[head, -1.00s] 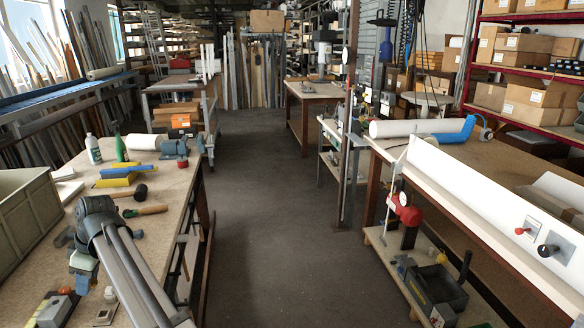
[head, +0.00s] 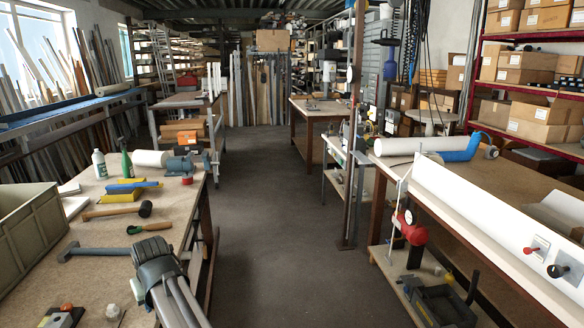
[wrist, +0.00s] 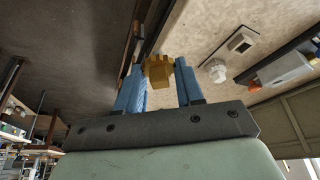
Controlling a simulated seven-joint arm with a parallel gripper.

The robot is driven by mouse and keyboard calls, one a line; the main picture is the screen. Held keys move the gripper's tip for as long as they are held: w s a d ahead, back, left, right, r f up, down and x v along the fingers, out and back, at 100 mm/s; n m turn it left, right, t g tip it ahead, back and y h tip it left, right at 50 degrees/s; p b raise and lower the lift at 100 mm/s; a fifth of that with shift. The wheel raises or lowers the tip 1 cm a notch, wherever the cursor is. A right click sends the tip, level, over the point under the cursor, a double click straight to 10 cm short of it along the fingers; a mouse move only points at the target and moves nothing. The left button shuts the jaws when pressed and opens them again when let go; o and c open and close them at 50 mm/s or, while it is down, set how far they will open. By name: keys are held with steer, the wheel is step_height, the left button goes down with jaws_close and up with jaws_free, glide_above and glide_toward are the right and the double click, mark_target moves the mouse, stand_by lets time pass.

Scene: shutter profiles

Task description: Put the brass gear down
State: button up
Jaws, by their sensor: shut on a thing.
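In the wrist view my gripper (wrist: 160,78) has its two blue fingers closed on the brass gear (wrist: 159,67), a small yellow toothed piece held between the fingertips. Behind the gear in that view are the bench edge and pale bench top (wrist: 205,35), with dark floor to the left. I cannot tell how high the gear is or whether it touches anything. In the head view my arm comes in from the bottom over the left bench's right side, and the gripper and gear are hidden by it.
On the left bench (head: 92,283), a grey bar-shaped tool (head: 100,251), mallet (head: 118,210), green-handled tool (head: 149,228) and white knob (head: 112,312) lie near my arm. A grey-green crate (head: 30,222) stands at left. The aisle floor is clear.

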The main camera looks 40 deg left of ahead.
steer(key=w+d+f+m+t+h, duration=0.1)
steer(key=w+d+f+m, duration=0.3)
steer(key=w+d, duration=1.3)
steer(key=w+d+f+m+t, duration=0.1)
steer(key=w+d+f+m, duration=0.2)
steer(key=w+d, duration=1.35)
steer(key=w+d+f+m+h, duration=0.1)
steer(key=w+d+m, duration=0.2)
steer(key=d, duration=1.2)
steer(key=w+d+f+m+t+h, duration=0.1)
steer(key=w+d, duration=0.6)
steer(key=d, duration=0.9)
steer(key=w+d+f+m+h, duration=0.1)
steer(key=w+d+m, duration=0.3)
steer(key=d, duration=1.2)
steer(key=shift+w+d+f+m+t, duration=0.3)
steer(key=shift+w+f, duration=0.15)
steer(key=shift+f, duration=0.35)
steer(key=shift+a, duration=0.15)
